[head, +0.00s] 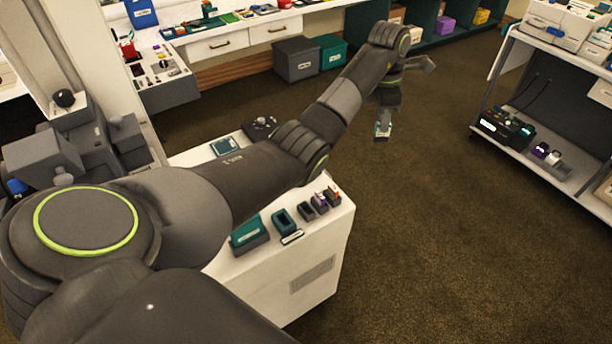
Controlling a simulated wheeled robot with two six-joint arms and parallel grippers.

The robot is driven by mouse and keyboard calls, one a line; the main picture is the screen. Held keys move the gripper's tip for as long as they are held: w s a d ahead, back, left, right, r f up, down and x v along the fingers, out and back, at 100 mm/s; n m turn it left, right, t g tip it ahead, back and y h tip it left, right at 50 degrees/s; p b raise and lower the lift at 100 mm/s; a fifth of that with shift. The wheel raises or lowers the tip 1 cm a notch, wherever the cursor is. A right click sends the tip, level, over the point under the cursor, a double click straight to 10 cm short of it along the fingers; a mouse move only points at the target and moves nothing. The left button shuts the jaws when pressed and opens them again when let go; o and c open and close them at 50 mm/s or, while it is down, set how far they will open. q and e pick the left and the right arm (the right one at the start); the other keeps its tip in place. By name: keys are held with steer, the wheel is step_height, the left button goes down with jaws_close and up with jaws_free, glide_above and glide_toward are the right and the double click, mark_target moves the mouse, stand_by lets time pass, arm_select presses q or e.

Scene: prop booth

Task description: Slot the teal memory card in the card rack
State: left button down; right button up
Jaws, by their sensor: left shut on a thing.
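My left arm reaches across the view, and its left gripper (383,122) hangs over the brown floor, pointing down. It is shut on a small card-like piece (382,131), pale with some teal, which I take to be the teal memory card. The fingers hide part of it. It is held in the air, apart from the white stand. Small dark holders (319,204) with purple and orange pieces are on the white stand; I cannot tell whether they are the card rack. My right gripper is out of view.
The white stand (328,240) also carries a teal box (249,236) and an open teal holder (283,222). A shelf unit (555,172) with small items is at right. Bins (296,60) and a cluttered counter are at the back. The floor between is clear.

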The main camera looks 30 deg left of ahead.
arm_select(q)
steer(key=s+a+f+m, duration=0.5)
steer(key=s+a+f, duration=0.1)
steer(key=f, duration=0.3)
steer(key=s+a+f+m+g, duration=0.1)
steer(key=s+a+f+m, duration=0.5)
steer(key=s+f, duration=0.3)
steer(key=shift+f+m, duration=0.3)
steer(key=shift+f, duration=0.4)
steer(key=shift+s, duration=0.1)
steer(key=shift+f+b, duration=0.15)
steer(key=shift+b, duration=0.45)
steer(key=shift+f, duration=0.1)
steer(key=shift+f+b, duration=0.1)
steer(key=shift+b, duration=0.35)
